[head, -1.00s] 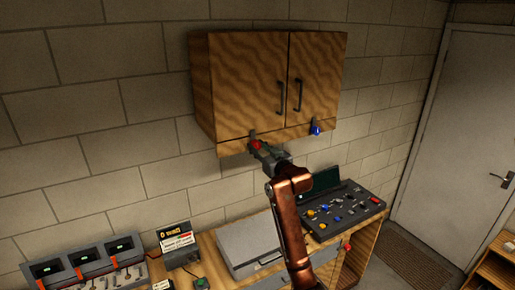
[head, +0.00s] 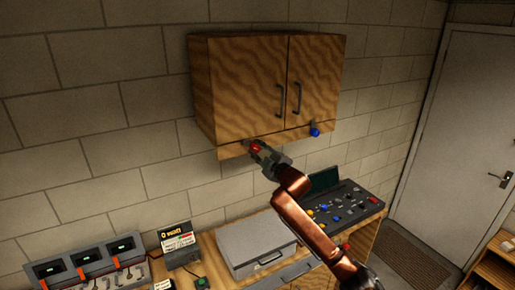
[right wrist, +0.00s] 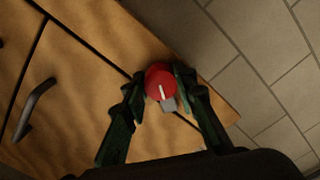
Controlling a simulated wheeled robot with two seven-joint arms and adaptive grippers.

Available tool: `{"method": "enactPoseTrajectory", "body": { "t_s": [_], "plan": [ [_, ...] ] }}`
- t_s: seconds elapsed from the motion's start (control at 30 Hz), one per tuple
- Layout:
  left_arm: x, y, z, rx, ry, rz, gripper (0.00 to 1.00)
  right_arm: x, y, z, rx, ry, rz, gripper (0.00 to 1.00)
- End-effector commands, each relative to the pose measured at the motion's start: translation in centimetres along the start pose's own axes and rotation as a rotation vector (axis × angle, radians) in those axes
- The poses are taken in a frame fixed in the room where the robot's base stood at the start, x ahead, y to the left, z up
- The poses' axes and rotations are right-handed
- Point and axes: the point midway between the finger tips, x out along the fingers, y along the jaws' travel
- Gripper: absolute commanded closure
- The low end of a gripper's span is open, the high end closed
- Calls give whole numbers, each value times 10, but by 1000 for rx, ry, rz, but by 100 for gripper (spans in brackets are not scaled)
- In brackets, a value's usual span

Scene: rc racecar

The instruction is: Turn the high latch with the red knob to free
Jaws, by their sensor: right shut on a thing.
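The red knob (head: 256,147) of the high latch is at the lower front edge of the wooden wall cabinet (head: 245,85), toward its left side. My right gripper (head: 262,150) is at the knob. In the right wrist view the red knob (right wrist: 160,84) sits between the two fingers of my right gripper (right wrist: 163,90), which is shut on it. A white line on the knob points down and slightly right in that view. A small grey piece (right wrist: 168,104) shows just below the knob. My left gripper is not in view.
A second latch with a blue knob (head: 315,132) is at the cabinet's lower right. Dark handles (head: 280,100) stick out from both doors. Below, a bench bears a grey case (head: 255,245), a dark tray of small parts (head: 335,208) and chargers (head: 90,262).

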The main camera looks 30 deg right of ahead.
Motion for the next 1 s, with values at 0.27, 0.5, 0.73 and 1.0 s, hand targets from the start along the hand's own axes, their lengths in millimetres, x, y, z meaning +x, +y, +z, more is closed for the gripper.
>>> {"method": "enactPoseTrajectory", "body": {
  "t_s": [0.27, 0.5, 0.73, 1.0],
  "plan": [
    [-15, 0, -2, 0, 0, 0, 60, 0, 2, 0, -259, -1, -1, 98],
    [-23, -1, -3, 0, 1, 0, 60, 0, 1, -1, -434, -1, -1, 98],
    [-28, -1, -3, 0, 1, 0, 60, 0, 0, 0, -539, 0, -1, 98],
    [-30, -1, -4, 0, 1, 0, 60, 0, -1, 0, -588, 1, -1, 98]
  ]
}}
